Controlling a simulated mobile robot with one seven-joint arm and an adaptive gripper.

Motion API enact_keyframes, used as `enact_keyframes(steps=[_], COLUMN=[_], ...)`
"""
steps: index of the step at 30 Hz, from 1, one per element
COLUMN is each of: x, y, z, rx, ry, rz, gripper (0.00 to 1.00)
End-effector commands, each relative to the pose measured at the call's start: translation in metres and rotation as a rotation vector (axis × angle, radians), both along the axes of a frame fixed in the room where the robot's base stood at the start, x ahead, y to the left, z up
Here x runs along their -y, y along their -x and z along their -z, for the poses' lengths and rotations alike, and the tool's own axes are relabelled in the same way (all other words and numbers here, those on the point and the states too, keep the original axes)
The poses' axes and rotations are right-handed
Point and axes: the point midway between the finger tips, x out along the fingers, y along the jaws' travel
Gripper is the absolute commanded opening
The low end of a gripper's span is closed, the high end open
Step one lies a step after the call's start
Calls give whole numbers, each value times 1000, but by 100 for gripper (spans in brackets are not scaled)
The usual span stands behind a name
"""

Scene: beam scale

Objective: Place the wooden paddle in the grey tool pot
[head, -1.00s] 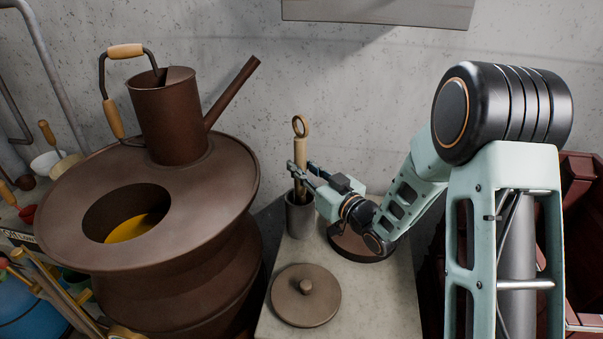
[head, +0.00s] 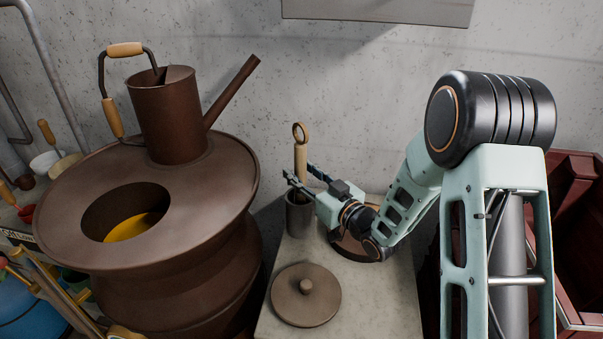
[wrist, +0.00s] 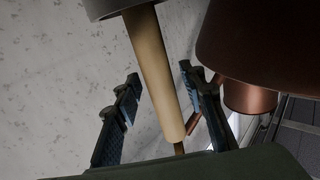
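The wooden paddle (head: 301,158) stands nearly upright in the grey tool pot (head: 299,217), with its pale handle and ring at the top. Its lower part is hidden inside the pot. In the wrist view the handle (wrist: 155,75) runs from the pot's rim (wrist: 108,8) between my fingers. My gripper (head: 300,171) is open at the handle, above the pot. In the wrist view its two fingers (wrist: 163,105) are spread, with gaps showing on both sides of the handle.
A round lid (head: 306,296) lies on the pale block top (head: 375,312) in front of the pot. A large brown drum (head: 195,215) with a watering can (head: 172,115) stands left. The concrete wall is close behind.

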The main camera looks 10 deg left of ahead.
Motion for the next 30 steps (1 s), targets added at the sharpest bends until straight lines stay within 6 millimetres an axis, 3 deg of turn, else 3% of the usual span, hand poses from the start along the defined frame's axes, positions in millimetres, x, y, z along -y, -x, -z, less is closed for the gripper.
enact_keyframes(steps=[6, 21, 30], x=[0, 77, 90], y=[0, 66, 80], z=[-6, -3, -4], rx=[0, 0, -1], ry=[0, 1, -1], rz=[0, 4, 0], gripper=[37, 37, 37])
